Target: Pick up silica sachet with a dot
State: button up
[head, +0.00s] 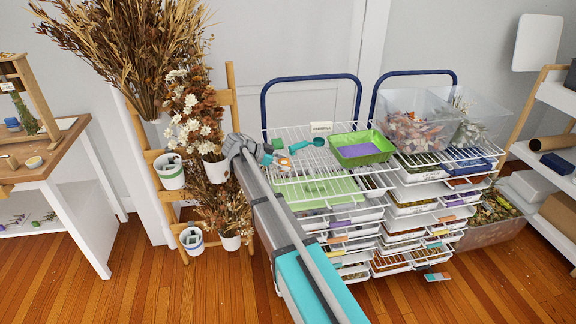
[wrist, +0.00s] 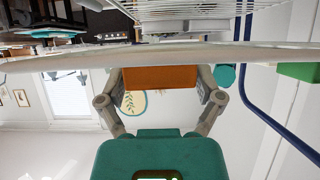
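I cannot make out a silica sachet with a dot in either view.
A teal scoop (head: 301,146) and a green tray (head: 345,157) with a purple inside are on the top shelf. A small white label (head: 320,127) stands behind. Clear bins (head: 410,128) stand on the right rack. Dried flowers (head: 190,115) and white pots (head: 170,178) are left of my arm.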

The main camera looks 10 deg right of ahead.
jog(key=c, duration=0.3)
jog(key=shift+r, duration=0.15)
jog(key=shift+r+p, duration=0.95)
jog(key=shift+p, duration=0.2)
jog(key=shift+s+a+r+p, duration=0.1)
jog(key=shift+s+r+p, duration=1.7)
jog(key=shift+s, duration=0.55)
jog(key=shift+s+a+r+p, duration=0.15)
jog(key=shift+s+r+p, duration=1.65)
jog(key=shift+s, duration=0.5)
jog(key=shift+s+a+r+p, duration=0.1)
jog(key=shift+s+r+p, duration=1.7)
jog(key=shift+s, duration=0.55)
